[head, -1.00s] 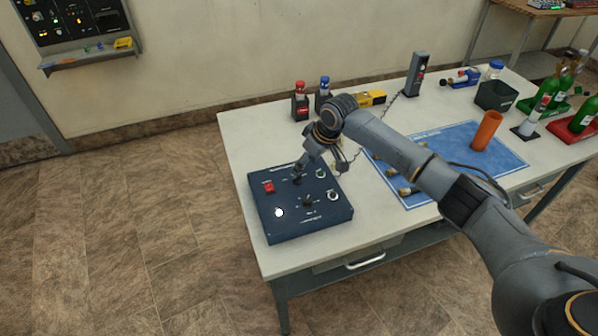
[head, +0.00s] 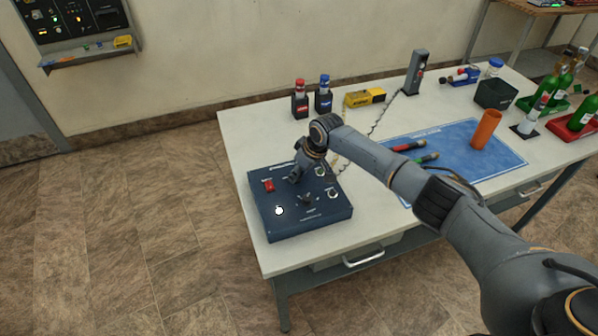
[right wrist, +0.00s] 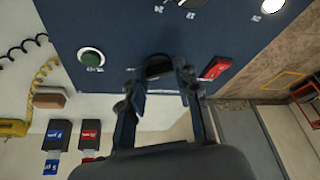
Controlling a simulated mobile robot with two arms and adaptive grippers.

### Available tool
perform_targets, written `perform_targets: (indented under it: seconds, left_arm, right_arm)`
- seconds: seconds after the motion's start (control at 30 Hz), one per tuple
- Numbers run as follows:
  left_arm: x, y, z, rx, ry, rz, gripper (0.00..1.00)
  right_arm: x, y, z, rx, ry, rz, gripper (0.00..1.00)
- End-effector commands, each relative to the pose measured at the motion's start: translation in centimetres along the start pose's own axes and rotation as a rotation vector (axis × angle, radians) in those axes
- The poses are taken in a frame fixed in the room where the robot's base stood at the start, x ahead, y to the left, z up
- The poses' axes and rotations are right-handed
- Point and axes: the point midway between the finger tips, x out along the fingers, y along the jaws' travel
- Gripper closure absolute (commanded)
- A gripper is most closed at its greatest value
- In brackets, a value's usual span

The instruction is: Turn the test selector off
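The dark blue control box (head: 330,217) sits at the near left corner of the white table. Its top carries a red switch (head: 269,186), a lit white lamp (head: 279,211), a front dark selector knob (head: 307,199) and round buttons on the right. My right gripper (head: 294,179) is low over the back middle of the box. In the right wrist view, its fingers (right wrist: 160,78) stand on either side of a black knob (right wrist: 160,65), apparently with small gaps. The red switch (right wrist: 215,68) and a green button (right wrist: 92,58) flank it. I cannot read the labels. My left gripper is out of view.
Red-topped (head: 300,102) and blue-topped (head: 324,96) bottles in black holders stand behind the box. A yellow device (head: 365,98) and coiled cord lie nearby. A blue mat (head: 460,150) with an orange cup (head: 487,130) is at the right. The table left of the bottles is clear.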

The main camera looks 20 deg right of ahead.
Motion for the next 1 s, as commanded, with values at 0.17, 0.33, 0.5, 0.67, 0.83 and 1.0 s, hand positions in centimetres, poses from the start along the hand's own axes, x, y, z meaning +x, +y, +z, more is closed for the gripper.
perform_targets:
  seconds: [0.17,0.33,0.5,0.67,0.83,1.0]
  left_arm:
    - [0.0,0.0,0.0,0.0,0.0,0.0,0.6]
    - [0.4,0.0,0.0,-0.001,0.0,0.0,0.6]
    - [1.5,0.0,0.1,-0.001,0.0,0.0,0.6]
    - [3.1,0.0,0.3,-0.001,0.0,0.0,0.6]
    - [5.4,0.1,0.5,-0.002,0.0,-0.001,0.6]
    - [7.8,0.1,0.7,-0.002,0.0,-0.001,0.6]
  right_arm:
    - [0.0,0.0,0.0,-0.001,0.0,0.0,1.0]
    - [0.1,0.1,0.1,-0.019,0.0,-0.007,1.0]
    - [0.3,0.1,0.1,-0.08,0.001,-0.033,1.0]
    - [0.5,0.3,0.1,-0.184,0.002,-0.076,1.0]
    - [0.6,0.4,0.1,-0.325,0.003,-0.136,1.0]
    - [0.7,0.5,0.0,-0.476,0.004,-0.198,1.0]
